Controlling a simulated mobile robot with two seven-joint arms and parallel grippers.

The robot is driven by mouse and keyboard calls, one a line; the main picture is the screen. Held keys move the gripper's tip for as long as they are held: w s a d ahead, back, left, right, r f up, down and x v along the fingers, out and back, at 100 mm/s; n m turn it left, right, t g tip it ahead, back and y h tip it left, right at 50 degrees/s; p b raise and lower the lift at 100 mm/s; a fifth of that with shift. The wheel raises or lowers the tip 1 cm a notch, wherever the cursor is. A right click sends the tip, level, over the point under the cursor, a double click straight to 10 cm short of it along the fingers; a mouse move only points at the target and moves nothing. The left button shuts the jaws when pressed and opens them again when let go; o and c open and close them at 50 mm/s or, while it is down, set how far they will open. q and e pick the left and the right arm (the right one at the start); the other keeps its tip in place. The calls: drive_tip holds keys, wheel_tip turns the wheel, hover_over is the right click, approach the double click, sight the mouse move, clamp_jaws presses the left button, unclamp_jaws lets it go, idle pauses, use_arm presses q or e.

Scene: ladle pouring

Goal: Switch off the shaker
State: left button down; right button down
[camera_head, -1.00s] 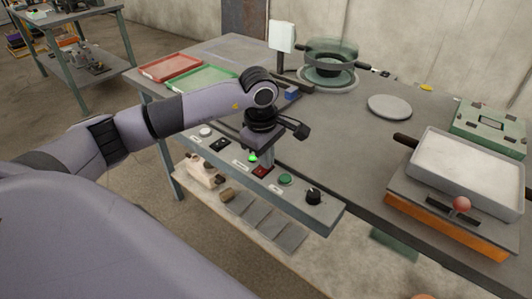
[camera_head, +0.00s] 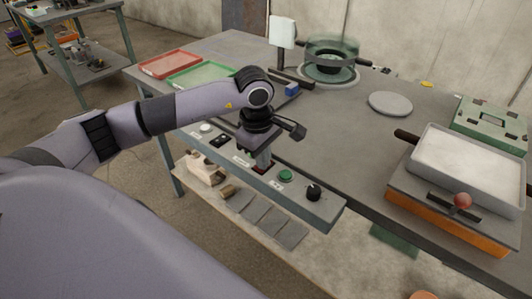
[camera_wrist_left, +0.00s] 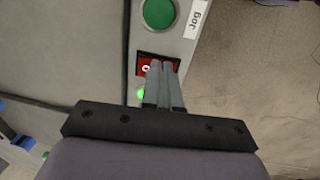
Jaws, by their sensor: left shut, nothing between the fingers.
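My left gripper (camera_head: 264,165) is shut and empty, pointing down at the red rocker switch (camera_head: 258,170) on the front control panel. In the left wrist view the closed fingertips (camera_wrist_left: 166,64) overlap the red switch (camera_wrist_left: 145,66) in its dark frame and hide part of it; an "O" mark shows beside them. I cannot tell whether they touch or press it. A green lamp (camera_wrist_left: 141,95) by the switch is lit. The round device with the glass-like ring (camera_head: 331,62), perhaps the shaker, stands at the back of the table. My right gripper is not in view.
A green button (camera_head: 286,175), labelled "Jog" in the wrist view, and a black knob (camera_head: 314,191) sit right of the switch. A white-filled tray (camera_head: 468,165) stands at right. Red (camera_head: 170,64) and green (camera_head: 200,75) trays lie at back left.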

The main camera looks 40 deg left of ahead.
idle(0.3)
